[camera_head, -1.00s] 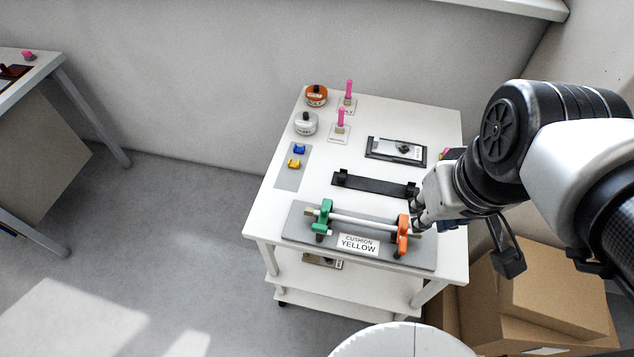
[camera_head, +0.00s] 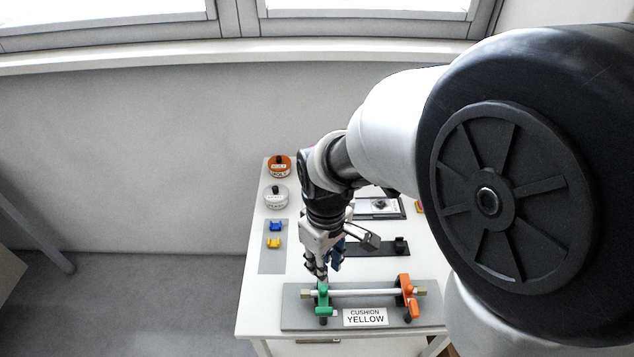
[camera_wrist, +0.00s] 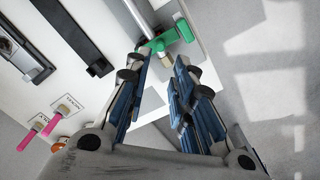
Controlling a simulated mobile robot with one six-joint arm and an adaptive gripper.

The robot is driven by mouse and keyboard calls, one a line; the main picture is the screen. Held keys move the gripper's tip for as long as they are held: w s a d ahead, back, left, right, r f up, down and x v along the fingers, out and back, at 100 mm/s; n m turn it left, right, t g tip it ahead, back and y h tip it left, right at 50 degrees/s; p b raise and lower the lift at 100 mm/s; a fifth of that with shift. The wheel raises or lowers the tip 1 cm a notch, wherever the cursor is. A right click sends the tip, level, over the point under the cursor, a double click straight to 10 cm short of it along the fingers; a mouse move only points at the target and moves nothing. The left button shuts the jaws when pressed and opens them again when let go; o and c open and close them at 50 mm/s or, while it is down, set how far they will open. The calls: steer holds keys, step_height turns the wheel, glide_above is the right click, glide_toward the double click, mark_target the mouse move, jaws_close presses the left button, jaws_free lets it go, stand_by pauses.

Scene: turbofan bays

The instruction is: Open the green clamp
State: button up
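The green clamp (camera_head: 323,298) stands at the left end of a light rod (camera_head: 362,292) on a grey plate (camera_head: 293,313) labelled "CUSHION YELLOW". The clamp also shows at the top of the wrist view (camera_wrist: 179,32), just beyond my fingertips. My gripper (camera_head: 322,267) is just above and behind the green clamp in the head view. In the wrist view my gripper (camera_wrist: 163,62) has its fingers apart, with nothing between them. I cannot tell whether it touches the clamp. An orange clamp (camera_head: 407,287) stands at the rod's right end.
A black bar holder (camera_head: 374,249) lies behind the plate. Blue (camera_head: 276,226) and yellow (camera_head: 273,242) pieces lie on a grey mat at the left. Orange (camera_head: 279,168) and white (camera_head: 276,198) round containers stand farther back. My arm hides much of the table's right side.

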mark_target(323, 289)
step_height(323, 289, down, 11)
steer(key=b, duration=0.3)
steer(key=shift+c, duration=0.5)
jaws_close()
